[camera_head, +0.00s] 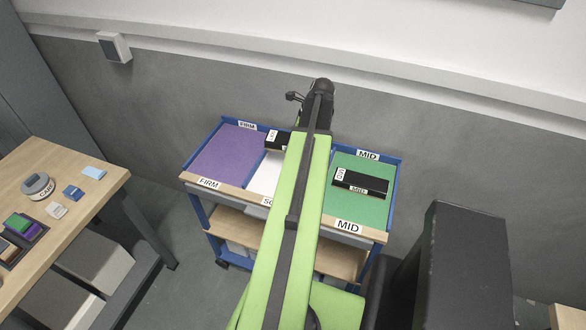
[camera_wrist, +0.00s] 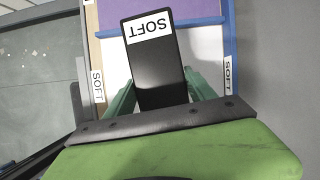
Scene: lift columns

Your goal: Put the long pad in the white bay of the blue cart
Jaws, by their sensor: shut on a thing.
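The blue cart (camera_head: 396,190) stands against the grey wall in the head view, with purple, white and green bays on top. The white bay (camera_head: 262,173) is in the middle, partly hidden by my arm; it also shows in the wrist view (camera_wrist: 209,50). My gripper (camera_wrist: 161,82) is shut on a long black pad (camera_wrist: 156,75) with a white SOFT label. The pad shows over the white bay, its far end reaching the purple strip in the wrist view. In the head view only the pad's end (camera_head: 275,142) shows beside my arm. I cannot tell whether it touches the bay floor.
Another black pad (camera_head: 360,183) lies in the green bay (camera_head: 368,212). The purple bay (camera_head: 228,150) looks empty. A wooden table (camera_head: 98,195) with small blocks and a round grey-topped object (camera_head: 38,186) stands at left. A dark box-like shape (camera_head: 455,265) is at right.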

